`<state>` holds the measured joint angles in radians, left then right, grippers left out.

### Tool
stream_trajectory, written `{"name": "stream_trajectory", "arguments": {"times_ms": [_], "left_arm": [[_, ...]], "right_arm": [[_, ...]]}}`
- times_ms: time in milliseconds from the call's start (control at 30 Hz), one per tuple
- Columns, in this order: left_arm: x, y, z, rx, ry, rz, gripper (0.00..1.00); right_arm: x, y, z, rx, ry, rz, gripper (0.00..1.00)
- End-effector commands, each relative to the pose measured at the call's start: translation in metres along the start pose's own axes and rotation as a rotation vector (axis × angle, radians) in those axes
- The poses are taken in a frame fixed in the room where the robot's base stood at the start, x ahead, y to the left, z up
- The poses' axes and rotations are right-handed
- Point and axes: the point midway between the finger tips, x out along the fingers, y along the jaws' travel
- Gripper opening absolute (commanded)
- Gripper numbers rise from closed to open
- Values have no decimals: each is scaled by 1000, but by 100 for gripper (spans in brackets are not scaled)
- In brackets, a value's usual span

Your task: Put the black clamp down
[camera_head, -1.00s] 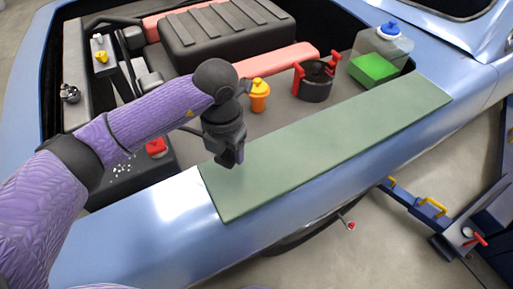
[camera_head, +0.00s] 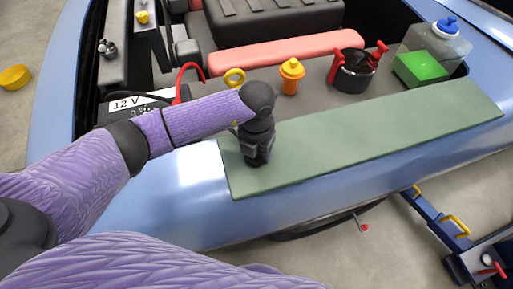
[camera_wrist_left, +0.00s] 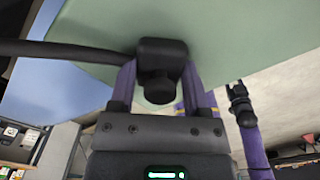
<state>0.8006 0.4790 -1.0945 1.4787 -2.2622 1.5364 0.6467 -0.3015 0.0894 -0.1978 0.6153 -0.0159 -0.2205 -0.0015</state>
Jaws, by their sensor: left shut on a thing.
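My left gripper (camera_head: 256,160) is over the left end of the green mat (camera_head: 375,135) on the blue car's edge. In the left wrist view its two purple fingers (camera_wrist_left: 160,85) are shut on the black clamp (camera_wrist_left: 162,58), a dark block with a thick black lead running left. The clamp is close to the mat, but I cannot tell whether it touches. In the head view the gripper hides most of the clamp.
A 12 V battery (camera_head: 125,104) with a red cable is left of the mat. Behind the mat stand an orange bottle (camera_head: 290,78), a black pot with red handles (camera_head: 354,72), a green block (camera_head: 421,69) and a blue-capped tank (camera_head: 447,40). The mat's right part is clear.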

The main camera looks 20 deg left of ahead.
Motion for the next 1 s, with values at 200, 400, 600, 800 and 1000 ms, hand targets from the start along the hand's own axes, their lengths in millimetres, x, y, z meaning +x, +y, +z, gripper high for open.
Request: {"name": "stream_trajectory", "arguments": {"times_ms": [200, 400, 600, 800, 1000], "left_arm": [[1, 0, 0, 0, 0, 0, 96], [1, 0, 0, 0, 1, 0, 96], [-23, 0, 1, 1, -3, -1, 96], [-82, 0, 1, 2, -5, 1, 96], [-117, 0, 0, 0, -1, 0, 96]], "right_arm": [[1, 4, 0, -1, 1, 6, 59], [1, 4, 0, -1, 2, 6, 59], [-8, 4, -2, 0, 4, 7, 59], [-19, 3, -4, 0, 7, 5, 59], [-22, 2, -4, 1, 8, 3, 59]]}}
